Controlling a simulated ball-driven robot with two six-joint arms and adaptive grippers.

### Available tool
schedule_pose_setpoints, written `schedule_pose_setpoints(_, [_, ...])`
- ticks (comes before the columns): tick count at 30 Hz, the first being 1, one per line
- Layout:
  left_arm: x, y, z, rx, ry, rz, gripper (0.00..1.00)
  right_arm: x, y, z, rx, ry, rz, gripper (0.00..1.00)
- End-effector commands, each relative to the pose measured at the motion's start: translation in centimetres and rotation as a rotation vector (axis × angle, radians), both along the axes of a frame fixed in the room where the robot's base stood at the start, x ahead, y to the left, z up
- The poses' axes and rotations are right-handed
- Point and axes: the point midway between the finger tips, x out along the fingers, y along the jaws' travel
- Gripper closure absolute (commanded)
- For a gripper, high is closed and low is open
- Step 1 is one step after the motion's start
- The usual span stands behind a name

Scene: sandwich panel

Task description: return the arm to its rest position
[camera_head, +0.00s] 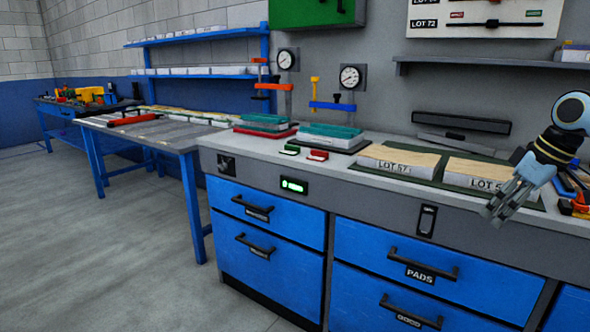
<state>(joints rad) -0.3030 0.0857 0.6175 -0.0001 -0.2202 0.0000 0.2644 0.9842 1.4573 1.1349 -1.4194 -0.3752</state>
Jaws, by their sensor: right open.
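My right gripper (497,212) hangs at the right, over the front edge of the workbench, with its fingers pointing down and to the left. It is open and I see nothing between its fingers. It hides part of a block labelled LOT (485,172) behind it. My right arm (556,142) comes in from the right edge. My left gripper is not in view.
The grey workbench top (340,168) holds another block labelled LOT 57 (398,161), two teal-topped presses (330,131) and green and red buttons (317,155). Blue drawers (420,275) stand below. A second table (150,130) is at the left; the floor (110,260) is clear.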

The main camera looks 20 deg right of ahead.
Motion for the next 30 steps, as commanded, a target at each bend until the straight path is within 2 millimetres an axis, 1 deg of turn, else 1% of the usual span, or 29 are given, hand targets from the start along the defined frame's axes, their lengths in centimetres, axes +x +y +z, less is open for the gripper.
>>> schedule_pose_setpoints(5, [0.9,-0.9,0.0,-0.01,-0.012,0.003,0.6,-1.1,1.6,-3.1,0.043,0.042,0.0,0.49])
schedule_pose_setpoints(8, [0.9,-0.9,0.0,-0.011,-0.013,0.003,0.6,-2.2,2.5,-5.7,0.069,0.079,-0.007,0.49])
schedule_pose_setpoints(13, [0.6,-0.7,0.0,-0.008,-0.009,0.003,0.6,-4.6,4.2,-11.3,0.108,0.147,-0.04,0.49])
schedule_pose_setpoints(17, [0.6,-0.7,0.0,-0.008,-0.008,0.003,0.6,-7.6,5.8,-17.5,0.129,0.212,-0.094,0.49])
schedule_pose_setpoints(18, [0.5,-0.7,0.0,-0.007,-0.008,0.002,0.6,-8.9,6.4,-20.0,0.132,0.235,-0.118,0.49])
schedule_pose_setpoints(20, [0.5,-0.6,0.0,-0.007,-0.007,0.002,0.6,-11.3,7.4,-23.8,0.132,0.271,-0.157,0.49])
schedule_pose_setpoints(21, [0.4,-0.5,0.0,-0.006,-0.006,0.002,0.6,-13.0,8.1,-26.3,0.128,0.294,-0.184,0.49])
schedule_pose_setpoints(23, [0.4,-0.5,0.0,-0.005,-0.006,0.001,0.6,-15.7,9.2,-29.9,0.116,0.326,-0.222,0.49])
schedule_pose_setpoints(24, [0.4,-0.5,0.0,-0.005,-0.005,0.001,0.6,-17.7,10.0,-32.1,0.106,0.347,-0.245,0.49])
schedule_pose_setpoints(26, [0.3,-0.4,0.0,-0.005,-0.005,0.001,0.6,-20.8,11.2,-35.3,0.087,0.376,-0.278,0.49])
schedule_pose_setpoints(27, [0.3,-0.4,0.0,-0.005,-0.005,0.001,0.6,-23.0,12.1,-37.3,0.071,0.394,-0.295,0.49])
schedule_pose_setpoints(29, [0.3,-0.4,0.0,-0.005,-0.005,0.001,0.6,-26.4,13.6,-40.1,0.048,0.421,-0.32,0.49])
schedule_pose_setpoints(30, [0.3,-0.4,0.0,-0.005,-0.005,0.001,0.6,-28.8,14.6,-41.9,0.029,0.437,-0.331,0.49])
